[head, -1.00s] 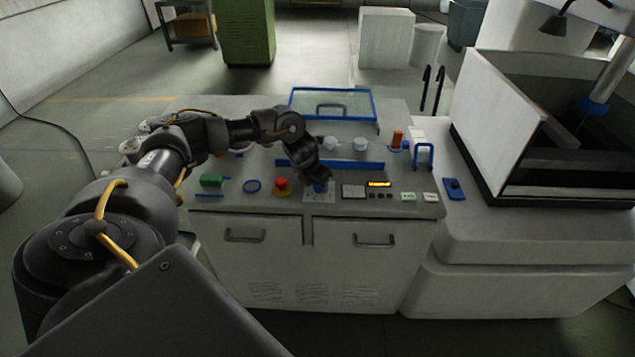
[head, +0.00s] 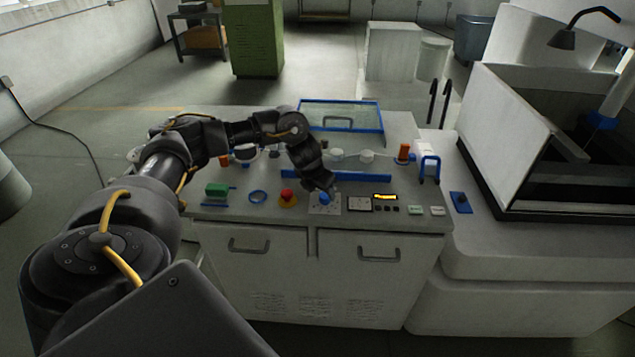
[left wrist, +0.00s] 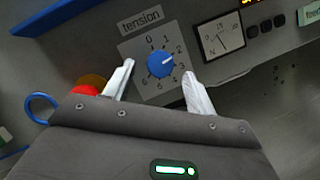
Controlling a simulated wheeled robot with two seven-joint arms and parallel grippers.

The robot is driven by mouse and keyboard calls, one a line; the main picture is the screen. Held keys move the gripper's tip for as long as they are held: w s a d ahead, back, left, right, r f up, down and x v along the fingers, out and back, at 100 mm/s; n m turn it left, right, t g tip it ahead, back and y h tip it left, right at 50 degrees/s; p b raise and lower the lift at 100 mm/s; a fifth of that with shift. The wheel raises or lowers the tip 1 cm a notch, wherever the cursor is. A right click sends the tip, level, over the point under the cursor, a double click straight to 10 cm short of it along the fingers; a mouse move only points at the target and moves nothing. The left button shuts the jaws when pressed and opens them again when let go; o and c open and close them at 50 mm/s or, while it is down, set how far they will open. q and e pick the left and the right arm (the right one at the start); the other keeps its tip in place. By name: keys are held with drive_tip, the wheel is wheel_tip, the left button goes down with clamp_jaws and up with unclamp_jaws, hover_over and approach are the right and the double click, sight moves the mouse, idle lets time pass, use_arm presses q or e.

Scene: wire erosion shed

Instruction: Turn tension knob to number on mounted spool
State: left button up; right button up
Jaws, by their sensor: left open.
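The blue tension knob (left wrist: 160,64) sits on a light dial plate (left wrist: 140,50) under a "tension" label in the left wrist view. Its white mark points right, close to the 2. The knob also shows in the head view (head: 325,198), partly behind my left gripper (head: 329,189). In the left wrist view my left gripper (left wrist: 158,70) is open, its pale fingertips apart on either side of the knob with visible gaps. White spools (head: 336,154) (head: 367,156) stand on the panel behind; any number on them is too small to read. My right gripper is out of view.
A red button (head: 287,196) is just left of the dial, with a blue ring (head: 257,197) beyond it. A meter (head: 359,203) and a lit display (head: 386,197) lie to the right. A blue rail (head: 335,176) runs behind the dial.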

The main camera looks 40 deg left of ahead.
use_arm(q)
drive_tip(key=b+v, duration=0.1)
drive_tip(key=v, duration=0.6)
drive_tip(key=shift+s+r, duration=0.2)
drive_tip(key=shift+r, duration=0.05)
